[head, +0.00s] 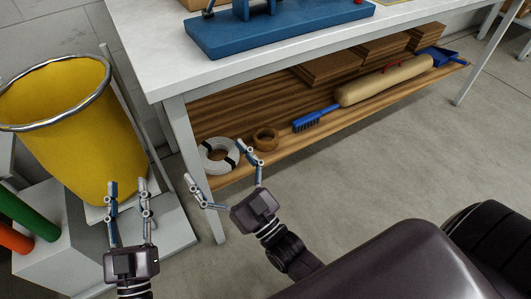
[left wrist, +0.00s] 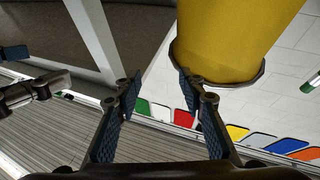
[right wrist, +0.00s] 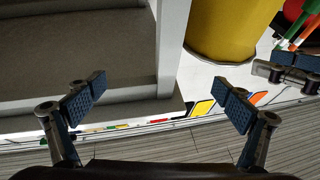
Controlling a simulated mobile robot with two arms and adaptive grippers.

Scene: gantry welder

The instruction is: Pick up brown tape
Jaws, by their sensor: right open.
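The brown tape roll (head: 268,146) lies flat on the wooden lower shelf (head: 229,120) of the workbench in the head view, near the shelf's left front. A white ring with black bands (head: 208,161) lies just left of it. My right gripper (head: 217,165) is open and empty in front of the shelf edge, one fingertip close to the tape; I cannot tell if they touch. My left gripper (head: 127,184) is open and empty in front of the yellow bin. Neither wrist view shows the tape. Open fingers show in the left wrist view (left wrist: 160,83) and right wrist view (right wrist: 162,84).
A bench leg (head: 199,166) stands beside my right gripper. A yellow bin (head: 82,140) is at the left. A blue brush (head: 316,118), a tan roll (head: 384,82) and brown boards (head: 330,69) occupy the shelf further right. The floor (head: 390,160) before the bench is clear.

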